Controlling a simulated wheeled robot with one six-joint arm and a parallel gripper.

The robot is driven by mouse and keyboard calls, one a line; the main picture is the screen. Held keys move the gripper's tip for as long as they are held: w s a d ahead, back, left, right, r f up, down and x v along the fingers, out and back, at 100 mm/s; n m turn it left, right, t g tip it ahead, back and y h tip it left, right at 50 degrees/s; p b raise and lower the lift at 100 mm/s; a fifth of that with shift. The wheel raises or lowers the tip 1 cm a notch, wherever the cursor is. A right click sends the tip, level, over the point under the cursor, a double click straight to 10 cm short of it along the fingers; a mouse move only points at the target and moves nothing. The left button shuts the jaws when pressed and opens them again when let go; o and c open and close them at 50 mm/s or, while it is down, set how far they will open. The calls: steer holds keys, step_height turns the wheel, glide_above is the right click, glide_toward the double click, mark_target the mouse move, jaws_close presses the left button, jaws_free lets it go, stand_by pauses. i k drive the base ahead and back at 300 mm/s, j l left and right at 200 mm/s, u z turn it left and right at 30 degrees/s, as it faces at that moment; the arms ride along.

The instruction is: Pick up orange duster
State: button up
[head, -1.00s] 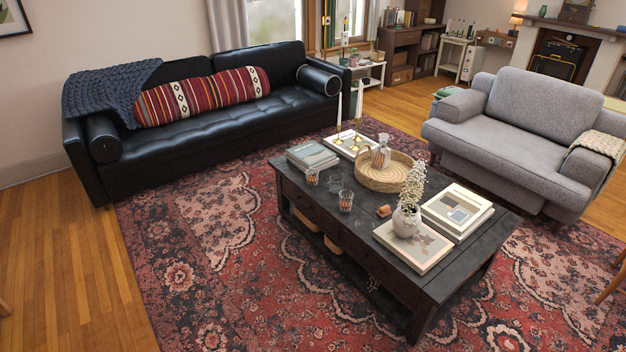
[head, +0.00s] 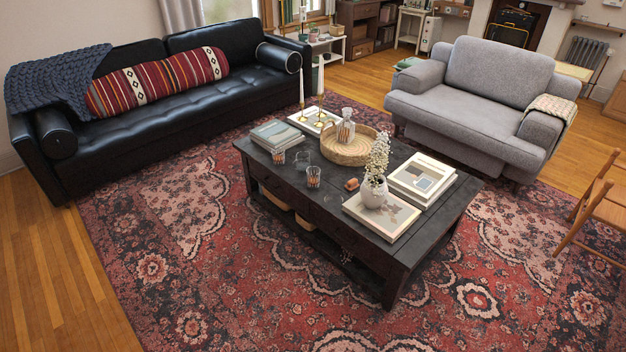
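A small orange-brown object (head: 351,184) lies on the dark coffee table (head: 325,204), between a glass tumbler (head: 313,176) and a white vase with pale flowers (head: 374,190). It is the only small orange thing I can make out on the table top. It is too small in the picture to tell for certain that it is a duster. My gripper is not in view.
A woven tray (head: 331,152), candlesticks and stacked books (head: 421,176) crowd the table. A black sofa (head: 170,105) stands behind left, a grey armchair (head: 490,92) behind right, a wooden chair (head: 599,205) at the right edge. The patterned rug (head: 230,290) in front is clear.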

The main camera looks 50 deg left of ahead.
mark_target(351, 185)
steer(key=u, duration=1.6)
